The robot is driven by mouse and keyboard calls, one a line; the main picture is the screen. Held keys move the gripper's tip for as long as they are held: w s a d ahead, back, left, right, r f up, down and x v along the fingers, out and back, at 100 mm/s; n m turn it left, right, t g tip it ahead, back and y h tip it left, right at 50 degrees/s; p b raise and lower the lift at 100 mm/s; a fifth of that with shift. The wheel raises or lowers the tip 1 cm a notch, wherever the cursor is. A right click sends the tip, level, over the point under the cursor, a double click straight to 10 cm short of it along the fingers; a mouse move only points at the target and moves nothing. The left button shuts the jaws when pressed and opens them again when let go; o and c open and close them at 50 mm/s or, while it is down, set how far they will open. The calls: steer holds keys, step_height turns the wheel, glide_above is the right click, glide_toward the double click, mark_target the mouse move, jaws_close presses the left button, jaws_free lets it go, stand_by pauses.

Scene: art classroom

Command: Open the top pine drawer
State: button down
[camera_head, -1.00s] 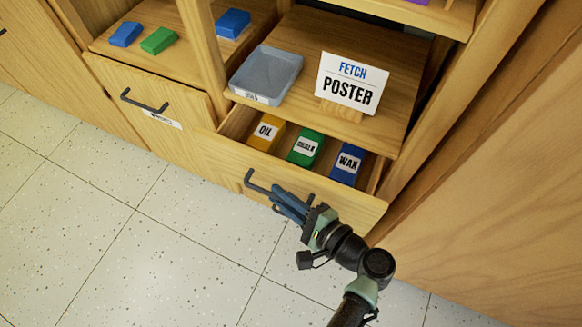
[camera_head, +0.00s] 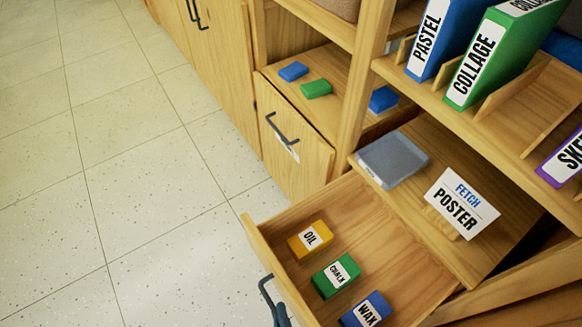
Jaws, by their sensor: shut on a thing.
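The pine drawer (camera_head: 350,218) is pulled well out below the shelf with the sign. Inside it lie a yellow box marked OIL (camera_head: 310,239), a green box marked CHALK (camera_head: 336,275) and a blue box marked WAX (camera_head: 366,310). Its dark bar handle (camera_head: 266,290) is on the front panel, at the bottom of the view. My gripper (camera_head: 279,313) is at this handle, its blue fingers shut on it. Most of the gripper and the arm is cut off by the lower edge.
A grey tray (camera_head: 392,160) and a FETCH POSTER sign (camera_head: 461,204) stand on the shelf above the drawer. Labelled folders (camera_head: 500,50) stand higher at right. The tiled floor (camera_head: 110,190) at left is clear.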

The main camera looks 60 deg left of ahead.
steer(key=shift+s, duration=0.1)
steer(key=c, duration=0.9)
jaws_free()
steer(key=shift+d, duration=0.15)
steer(key=p+v, duration=0.1)
steer(key=v, duration=1.1)
steer(key=shift+s+d+r, duration=0.15)
steer(key=shift+d, duration=0.2)
